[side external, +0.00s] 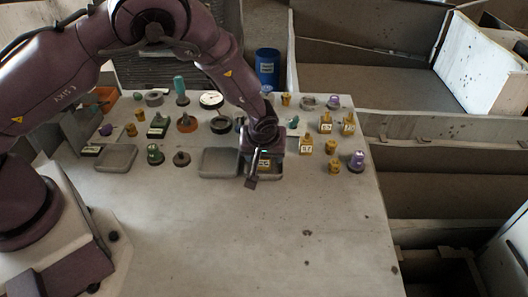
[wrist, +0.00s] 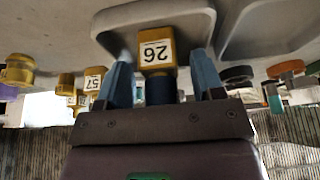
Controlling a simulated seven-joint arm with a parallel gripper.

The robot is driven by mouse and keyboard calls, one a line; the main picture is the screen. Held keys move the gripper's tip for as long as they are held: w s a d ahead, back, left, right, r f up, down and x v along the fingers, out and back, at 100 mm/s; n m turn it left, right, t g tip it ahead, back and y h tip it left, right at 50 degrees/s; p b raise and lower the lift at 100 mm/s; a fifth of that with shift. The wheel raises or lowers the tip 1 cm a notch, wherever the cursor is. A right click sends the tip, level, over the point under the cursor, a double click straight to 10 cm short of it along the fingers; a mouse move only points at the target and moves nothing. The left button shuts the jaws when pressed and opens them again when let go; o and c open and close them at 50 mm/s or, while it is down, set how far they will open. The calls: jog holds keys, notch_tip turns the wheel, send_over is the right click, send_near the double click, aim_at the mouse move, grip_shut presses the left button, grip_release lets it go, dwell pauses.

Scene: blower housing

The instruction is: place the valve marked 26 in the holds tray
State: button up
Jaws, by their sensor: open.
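The valve marked 26 (wrist: 157,53) is a yellow block with a white label and a dark blue stem. In the wrist view its label reads upside down, and it appears to stand in a grey tray (wrist: 110,22). My gripper (wrist: 162,78) is open, with one blue finger on each side of the valve and a gap showing at the sides. In the side view my gripper (side external: 257,172) is low over the same tray (side external: 279,172), and the valve (side external: 264,163) is partly hidden behind it. I cannot read which tray is the holds tray.
An empty grey tray (side external: 219,163) is immediately left, and another grey tray (side external: 115,158) is farther left. Several parts fill the back. The table's front is clear.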

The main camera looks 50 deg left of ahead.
jog(key=v, duration=1.2)
jog(key=s+a+r+m+h, duration=0.25)
jog(key=s+r, duration=0.25)
jog(key=r, duration=0.3)
jog(key=s+a+r+m+h, duration=0.1)
jog(key=s+a+r+m, duration=0.15)
jog(key=s+r, duration=0.45)
jog(key=s+a+r+m+t, duration=0.1)
jog(key=s+r+m, duration=0.1)
jog(key=s, duration=0.3)
jog(key=s+a+r+m+t, duration=0.1)
jog(key=s+a+r+m, duration=0.1)
jog(key=s+r, duration=0.2)
jog(key=shift+s+a, duration=0.25)
jog(key=shift+s, duration=0.65)
jog(key=shift+r, duration=0.15)
